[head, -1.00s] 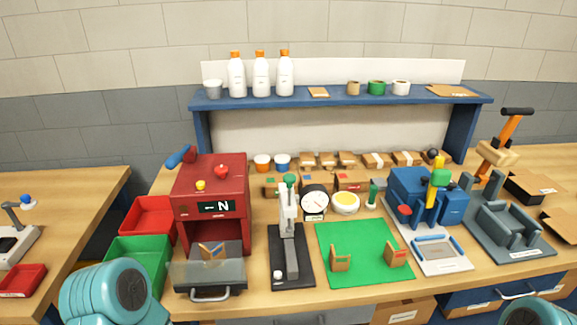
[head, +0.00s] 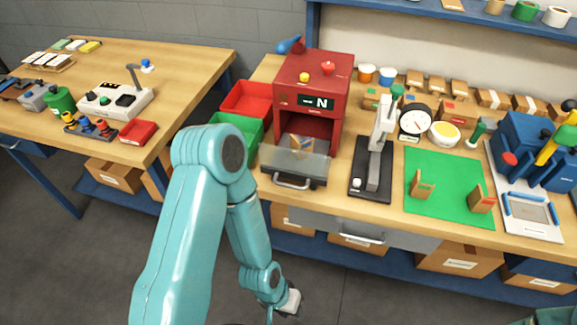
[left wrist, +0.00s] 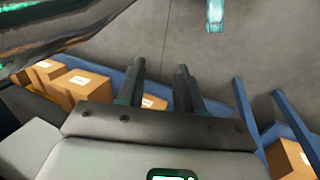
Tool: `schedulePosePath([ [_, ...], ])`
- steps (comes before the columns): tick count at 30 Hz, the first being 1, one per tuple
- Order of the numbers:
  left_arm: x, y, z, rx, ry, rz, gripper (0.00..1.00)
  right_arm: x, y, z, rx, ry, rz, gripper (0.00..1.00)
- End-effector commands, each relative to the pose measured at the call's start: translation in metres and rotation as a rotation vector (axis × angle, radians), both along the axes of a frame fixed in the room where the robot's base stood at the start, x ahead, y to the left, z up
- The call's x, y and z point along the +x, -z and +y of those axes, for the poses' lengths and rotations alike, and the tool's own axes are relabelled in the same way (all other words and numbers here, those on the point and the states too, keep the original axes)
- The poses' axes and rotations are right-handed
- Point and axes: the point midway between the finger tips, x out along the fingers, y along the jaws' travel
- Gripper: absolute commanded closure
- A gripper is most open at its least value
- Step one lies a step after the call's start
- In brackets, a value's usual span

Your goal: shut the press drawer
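The red press (head: 312,85) stands on the bench in the head view. Its drawer (head: 295,168) is pulled out at the front, with a grey handle (head: 297,183) on its front face. A small tan and blue piece (head: 302,145) shows in the drawer. My left arm hangs in front of the bench, and its gripper (head: 291,304) is low, below the bench top and well away from the handle. In the left wrist view the two dark fingers (left wrist: 160,72) are apart with nothing between them. My right gripper is not in view.
Red (head: 247,98) and green (head: 236,130) bins sit left of the press. A black-based stamping stand (head: 371,180) is close on the drawer's right. A green mat (head: 440,200) lies farther right. Cardboard boxes (head: 460,257) fill the shelf below. Floor in front is clear.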

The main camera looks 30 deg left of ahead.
Motion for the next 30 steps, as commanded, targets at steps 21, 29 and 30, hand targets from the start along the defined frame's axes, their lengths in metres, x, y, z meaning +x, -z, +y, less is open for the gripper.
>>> schedulePosePath([
  [21,0.125,-0.267,0.104,0.326,1.009,-0.699,1.00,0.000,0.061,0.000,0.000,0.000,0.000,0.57],
  [29,0.088,-0.340,0.125,0.454,1.258,-0.813,1.00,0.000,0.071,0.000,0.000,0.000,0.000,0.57],
  [30,0.086,-0.343,0.126,0.460,1.270,-0.816,1.00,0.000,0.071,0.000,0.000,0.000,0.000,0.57],
])
